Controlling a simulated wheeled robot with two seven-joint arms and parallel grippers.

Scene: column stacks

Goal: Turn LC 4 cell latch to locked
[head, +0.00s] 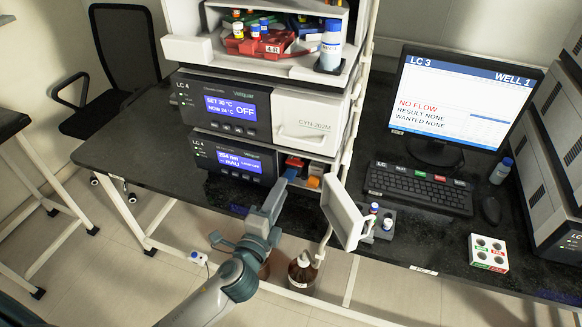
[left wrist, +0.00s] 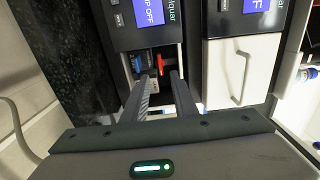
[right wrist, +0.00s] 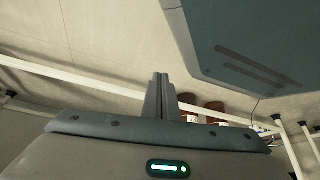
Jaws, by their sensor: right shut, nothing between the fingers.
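The lower LC 4 module (head: 233,162) has an open bay at its right side, with its white door (head: 345,210) swung out. Inside the bay a red latch handle (head: 294,162) shows, and it also shows in the left wrist view (left wrist: 160,65) beside a blue part (left wrist: 141,62). My left gripper (left wrist: 160,84) is open and points into the bay. The red handle lies ahead of the gap between its fingers, and I cannot tell whether they touch it. My right gripper (right wrist: 160,77) is shut and empty, low near the bench frame, outside the head view.
An orange part (head: 313,182) sits in the bay's right side. The open door stands close right of my left gripper, by a small vial holder (head: 381,226). A keyboard (head: 418,189) and monitor (head: 455,103) stand further right. Brown bottles (head: 302,270) stand below the bench.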

